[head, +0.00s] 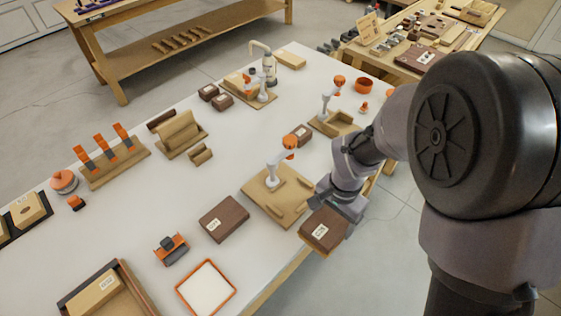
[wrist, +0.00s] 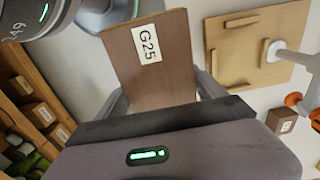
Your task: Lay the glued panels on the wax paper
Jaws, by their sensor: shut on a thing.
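A brown panel with a white label (head: 318,237) is held in my gripper (head: 337,212) near the right edge of the bench. In the wrist view the panel (wrist: 160,78) carries the label G25, and the fingers grip it from both sides. A second brown labelled block or panel (head: 222,220) lies flat on the bench to the left. A white sheet in an orange frame (head: 233,292) lies near the front edge; I cannot tell whether it is the wax paper. A tan roll on a stand (head: 180,133) is farther back.
A wooden board with an orange-topped clamp (head: 262,203) stands just left of my gripper. An orange-and-grey tool (head: 170,249) and a brown tray (head: 136,285) are at front left. The white bench top (head: 225,160) is clear in the middle.

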